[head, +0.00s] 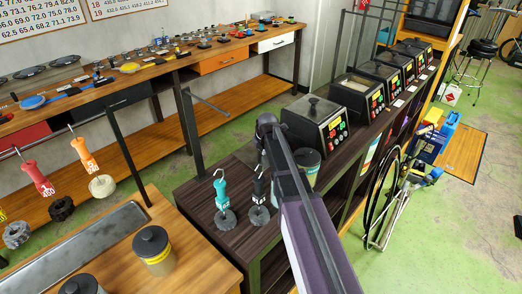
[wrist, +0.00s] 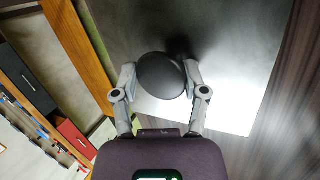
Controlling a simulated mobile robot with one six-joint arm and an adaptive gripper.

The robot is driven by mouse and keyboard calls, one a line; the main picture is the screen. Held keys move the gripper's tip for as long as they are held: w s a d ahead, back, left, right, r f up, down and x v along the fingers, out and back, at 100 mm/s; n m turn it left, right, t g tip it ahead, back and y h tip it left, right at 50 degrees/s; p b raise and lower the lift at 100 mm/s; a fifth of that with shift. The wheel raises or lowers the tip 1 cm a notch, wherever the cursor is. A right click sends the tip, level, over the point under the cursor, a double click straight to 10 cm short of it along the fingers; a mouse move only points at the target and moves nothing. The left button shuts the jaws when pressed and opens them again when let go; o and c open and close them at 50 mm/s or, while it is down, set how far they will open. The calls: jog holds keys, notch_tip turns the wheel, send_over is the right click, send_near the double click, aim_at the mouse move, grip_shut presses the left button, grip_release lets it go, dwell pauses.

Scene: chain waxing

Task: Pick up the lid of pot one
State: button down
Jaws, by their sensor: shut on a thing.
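My gripper (wrist: 162,82) is shut on a dark round knob (wrist: 161,75) in the wrist view, one finger on each side of it. The knob stands over a flat grey, straight-edged lid (wrist: 215,35) with a bright glare on its lower right part. In the head view my arm hides the gripper and the held lid. A row of black pots with red and green panels stands on the dark bench. The nearest pot (head: 313,122) has a knobbed lid; the one behind it (head: 357,92) shows a pale open-looking top. I cannot tell which is pot one.
A wooden bench with another canister (head: 152,248) is at the front left. A bicycle wheel (head: 381,198) leans at the right.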

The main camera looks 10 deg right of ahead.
jog(key=shift+r, duration=0.15)
notch_tip(320, 180, up, 10)
jog(key=p, duration=1)
dwell(0.6)
notch_tip(320, 180, up, 11)
jog(key=p, duration=1.1)
jog(key=shift+r+n+t+y, duration=0.15)
jog(key=shift+n+t+y, duration=0.15)
jog(key=shift+y, duration=0.1)
jog(key=shift+s+d, duration=0.1)
jog(key=shift+s, duration=0.05)
